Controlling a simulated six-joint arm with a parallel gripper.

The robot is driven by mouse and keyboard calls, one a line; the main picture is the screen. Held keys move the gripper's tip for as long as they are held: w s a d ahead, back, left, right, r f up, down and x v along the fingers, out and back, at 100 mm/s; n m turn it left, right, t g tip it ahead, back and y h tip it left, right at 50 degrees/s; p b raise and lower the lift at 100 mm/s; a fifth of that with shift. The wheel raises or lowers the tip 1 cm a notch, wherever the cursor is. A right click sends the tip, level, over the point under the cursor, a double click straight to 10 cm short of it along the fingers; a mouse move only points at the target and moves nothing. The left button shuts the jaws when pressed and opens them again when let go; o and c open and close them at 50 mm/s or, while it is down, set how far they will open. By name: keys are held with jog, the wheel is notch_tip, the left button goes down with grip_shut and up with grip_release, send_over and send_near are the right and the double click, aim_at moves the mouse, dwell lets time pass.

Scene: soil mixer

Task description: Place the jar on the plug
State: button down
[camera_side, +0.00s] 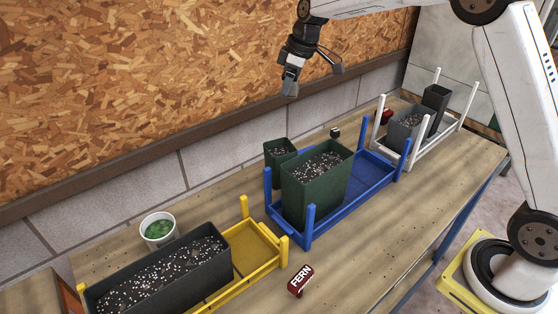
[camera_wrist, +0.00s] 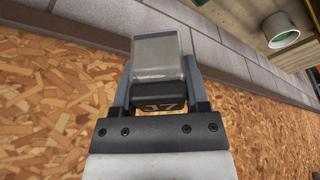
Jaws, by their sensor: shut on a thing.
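My gripper (camera_side: 290,86) is raised above the back of the bench, in front of the chipboard wall. It is shut on a small square grey, glassy-looking jar (camera_wrist: 158,57). In the wrist view a dark block marked "17" (camera_wrist: 160,104) sits between the fingers, directly against the jar; I cannot tell whether it is the jar's lid or a separate piece. The jar is apart from everything on the bench. No piece is clearly the plug; a small dark cube (camera_side: 335,132) lies behind the blue rack, and a red block marked FERN (camera_side: 300,281) lies at the front.
A blue rack (camera_side: 350,206) bears a large green planter (camera_side: 312,195). A yellow rack (camera_side: 262,262) holds a long dark planter (camera_side: 150,290). A white rack (camera_side: 440,130) stands at the back right. A white cup with green contents (camera_side: 158,229) stands at left. The bench front is mostly clear.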

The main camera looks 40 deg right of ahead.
jog(key=s+d+m+h, duration=0.1)
jog(key=s+d+m, duration=0.45)
jog(key=d, duration=0.65)
jog(key=s+d+m+h, duration=0.2)
jog(key=s+d+m, duration=0.35)
jog(key=d, duration=0.55)
jog(key=s+d+m+h, duration=0.1)
jog(key=s+d+m, duration=0.4)
jog(key=d, duration=0.7)
jog(key=shift+m, duration=0.3)
jog(key=x, duration=0.2)
jog(key=a+x, duration=0.1)
jog(key=x, duration=0.2)
send_over(385, 110)
jog(key=shift+s+a+f, duration=0.1)
jog(key=shift+a+f, duration=0.05)
jog(key=shift+f, duration=4.45)
